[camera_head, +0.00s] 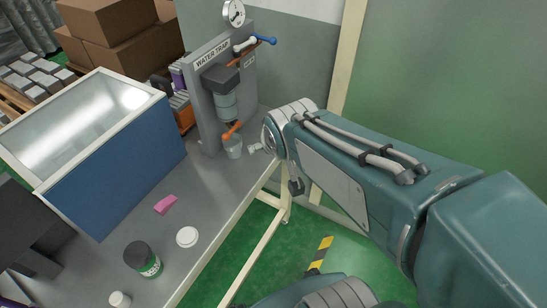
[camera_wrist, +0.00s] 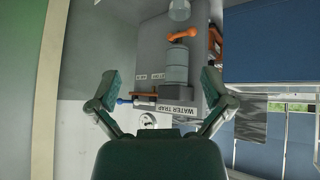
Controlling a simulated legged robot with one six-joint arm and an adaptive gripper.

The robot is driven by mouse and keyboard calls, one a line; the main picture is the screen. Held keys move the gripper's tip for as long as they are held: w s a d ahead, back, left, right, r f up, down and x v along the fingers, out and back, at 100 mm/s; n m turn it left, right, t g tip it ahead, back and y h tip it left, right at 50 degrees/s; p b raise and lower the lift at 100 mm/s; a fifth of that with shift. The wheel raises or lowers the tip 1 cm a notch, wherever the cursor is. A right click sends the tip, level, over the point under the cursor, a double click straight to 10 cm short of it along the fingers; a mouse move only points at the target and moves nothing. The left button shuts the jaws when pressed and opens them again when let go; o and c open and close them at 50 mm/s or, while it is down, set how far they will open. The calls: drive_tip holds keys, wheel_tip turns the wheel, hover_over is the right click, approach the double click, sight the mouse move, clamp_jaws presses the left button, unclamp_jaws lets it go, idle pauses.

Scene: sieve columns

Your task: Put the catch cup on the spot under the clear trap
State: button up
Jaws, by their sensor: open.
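The clear trap (camera_head: 226,106) is a greyish see-through cylinder on a grey panel labelled WATER TRAP. It also shows upside down in the wrist view (camera_wrist: 175,66). An orange lever (camera_head: 232,131) sits at its lower end. A small clear cup (camera_head: 234,148), seemingly the catch cup, stands upright on the bench below the lever; part of it shows at the wrist view's top edge (camera_wrist: 180,9). I cannot make out a marked spot beneath it. My gripper (camera_wrist: 161,84) is open and empty, apart from the cup, with its fingers spread before the panel.
On the grey bench (camera_head: 215,190) are a blue-sided open bin (camera_head: 120,178), a pink piece (camera_head: 165,204), a white lid (camera_head: 187,237), a dark green-labelled jar (camera_head: 142,259) and a small white bottle (camera_head: 119,299). A gauge (camera_head: 234,13) and blue-handled valve (camera_head: 265,40) top the panel.

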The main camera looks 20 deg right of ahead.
drive_tip(key=s+a+r+g+y, duration=0.1)
drive_tip(key=s+a+r+g, duration=0.1)
drive_tip(key=s, duration=0.8)
drive_tip(key=shift+s+a+r, duration=0.35)
drive_tip(key=shift+r, duration=0.15)
